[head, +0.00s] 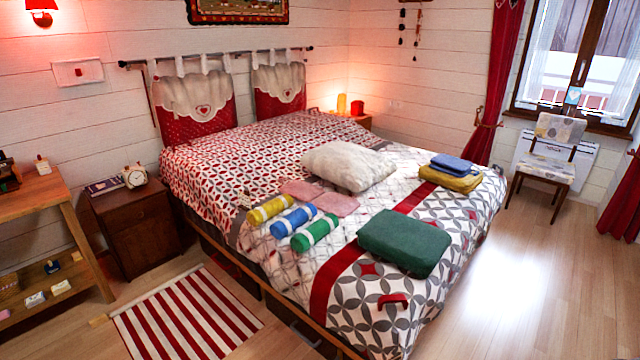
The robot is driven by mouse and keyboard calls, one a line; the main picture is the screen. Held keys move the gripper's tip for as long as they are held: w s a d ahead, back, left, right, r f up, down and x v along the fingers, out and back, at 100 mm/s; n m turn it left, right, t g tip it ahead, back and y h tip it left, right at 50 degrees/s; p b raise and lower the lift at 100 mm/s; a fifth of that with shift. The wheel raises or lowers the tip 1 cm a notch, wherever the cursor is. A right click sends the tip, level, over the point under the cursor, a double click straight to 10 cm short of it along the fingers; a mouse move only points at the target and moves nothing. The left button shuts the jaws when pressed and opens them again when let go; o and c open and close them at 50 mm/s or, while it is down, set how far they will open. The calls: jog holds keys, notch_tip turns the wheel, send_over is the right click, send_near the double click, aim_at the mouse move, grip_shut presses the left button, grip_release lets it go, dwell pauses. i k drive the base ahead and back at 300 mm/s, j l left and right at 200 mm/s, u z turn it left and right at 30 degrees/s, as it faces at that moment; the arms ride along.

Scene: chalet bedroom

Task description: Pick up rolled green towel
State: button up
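The rolled green towel (315,233) lies on the patterned bed (345,284), near its left long edge. It is a short green roll with white bands near its ends. A rolled blue towel (293,221) and a rolled yellow towel (267,209) lie in a row beside it, further toward the head of the bed. A larger dark green cushion-like block (404,243) lies to its right, apart from it. The top of the green roll is uncovered. My gripper is not in view.
Pink folded cloths (335,203) and a white pillow (348,166) lie behind the rolls. Folded blue and yellow cloths (451,174) lie further right. A nightstand (136,230) and striped rug (186,316) are left of the bed.

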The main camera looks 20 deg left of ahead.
aim_at(305, 239)
jog(key=i+j+u, duration=0.2)
jog(key=u, duration=0.25)
jog(key=i+j+u, duration=0.15)
jog(key=i+u, duration=0.4)
jog(key=u, duration=0.3)
jog(key=i, duration=0.6)
